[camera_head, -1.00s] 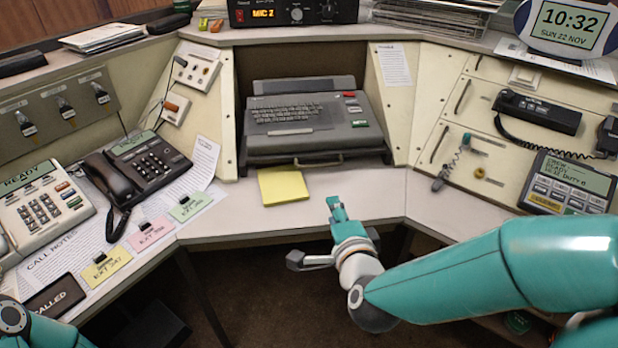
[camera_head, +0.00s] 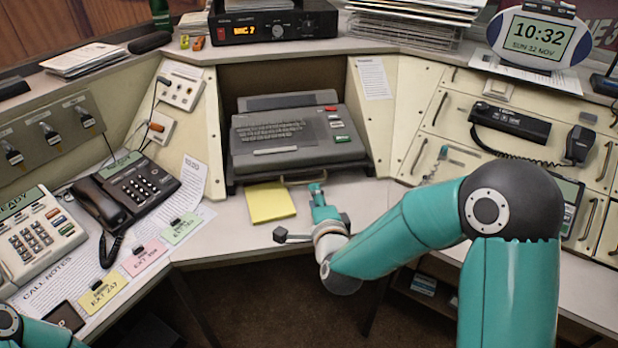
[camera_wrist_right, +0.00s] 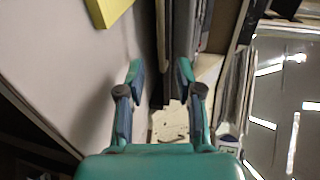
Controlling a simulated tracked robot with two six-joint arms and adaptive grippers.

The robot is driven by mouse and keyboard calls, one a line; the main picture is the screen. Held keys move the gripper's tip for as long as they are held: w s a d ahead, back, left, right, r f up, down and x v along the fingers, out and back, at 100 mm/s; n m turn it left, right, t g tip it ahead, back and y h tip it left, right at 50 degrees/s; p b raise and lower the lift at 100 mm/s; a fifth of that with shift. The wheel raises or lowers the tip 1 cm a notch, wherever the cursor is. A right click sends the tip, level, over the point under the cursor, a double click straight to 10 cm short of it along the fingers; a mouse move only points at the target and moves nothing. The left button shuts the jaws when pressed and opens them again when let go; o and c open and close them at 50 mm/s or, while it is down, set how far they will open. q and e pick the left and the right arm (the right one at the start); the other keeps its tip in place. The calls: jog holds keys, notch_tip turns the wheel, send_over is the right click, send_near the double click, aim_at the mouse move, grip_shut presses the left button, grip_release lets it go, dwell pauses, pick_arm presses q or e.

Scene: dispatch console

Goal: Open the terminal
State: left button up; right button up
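The terminal (camera_head: 290,135) is a dark grey keyboard unit with red and green keys, set in the middle niche of the console. A thin handle (camera_head: 298,179) runs along its lower front edge. My right gripper (camera_head: 318,195) is just in front of this handle, beside the yellow note pad. In the right wrist view my right gripper (camera_wrist_right: 160,75) has its two fingers apart, with nothing clearly between them. Grey edges lie just past the fingertips; I cannot tell if the fingers touch the handle. My left gripper is out of view; part of my left arm shows at lower left.
The yellow note pad (camera_head: 270,202) lies left of my right gripper. The black phone (camera_head: 125,190) and paper slips (camera_head: 145,257) are on the left desk. A handset (camera_head: 510,122) with a coiled cord is on the right panel. The desk front right of the pad is mostly clear.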

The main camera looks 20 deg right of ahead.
aim_at(309, 182)
jog(key=x, duration=0.7)
jog(key=shift+w+p, duration=0.3)
jog(key=shift+w, duration=0.1)
grip_shut()
jog(key=shift+f, duration=0.1)
